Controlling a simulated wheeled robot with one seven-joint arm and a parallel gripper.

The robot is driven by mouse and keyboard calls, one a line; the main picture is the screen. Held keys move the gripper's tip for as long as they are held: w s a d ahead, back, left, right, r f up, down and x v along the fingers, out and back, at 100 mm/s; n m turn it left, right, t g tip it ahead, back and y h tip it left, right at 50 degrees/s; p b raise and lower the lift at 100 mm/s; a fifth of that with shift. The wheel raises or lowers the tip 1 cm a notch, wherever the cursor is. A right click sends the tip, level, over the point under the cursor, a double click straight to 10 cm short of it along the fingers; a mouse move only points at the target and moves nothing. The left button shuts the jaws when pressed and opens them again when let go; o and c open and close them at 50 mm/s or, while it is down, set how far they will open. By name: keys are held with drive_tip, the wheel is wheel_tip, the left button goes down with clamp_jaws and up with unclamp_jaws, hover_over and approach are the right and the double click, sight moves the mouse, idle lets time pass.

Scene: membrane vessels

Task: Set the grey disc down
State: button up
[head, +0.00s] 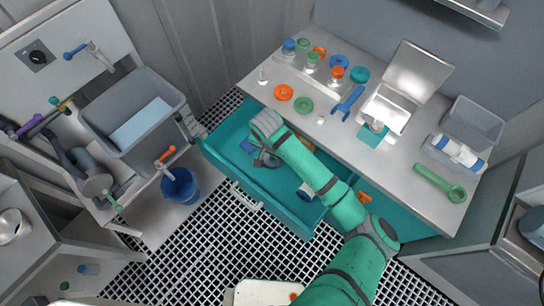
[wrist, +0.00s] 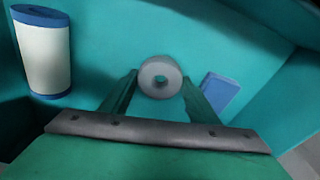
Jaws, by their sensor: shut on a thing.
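My gripper (head: 267,158) reaches down into the open teal drawer (head: 225,150) in the head view. The disc cannot be made out clearly there. The wrist view shows the teal drawer floor (wrist: 150,30) beyond the disc; whether the disc touches it I cannot tell.
A white cylinder with blue ends (wrist: 43,55) lies left of the disc, also seen in the head view (head: 306,191). A blue block (wrist: 220,88) lies right of it. The counter (head: 255,85) above holds discs, jars and tools.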

sight(270, 162)
drive_tip(key=shift+d+f, duration=0.1)
drive_tip(key=shift+f, duration=0.25)
drive_tip(key=shift+f, duration=0.15)
drive_tip(key=o, duration=1.1)
drive_tip(key=shift+c, duration=0.2)
wheel_tip(270, 162, up, 12)
drive_tip(key=s, duration=0.1)
drive_tip(key=shift+s+a, duration=0.15)
drive_tip(key=shift+a, duration=0.2)
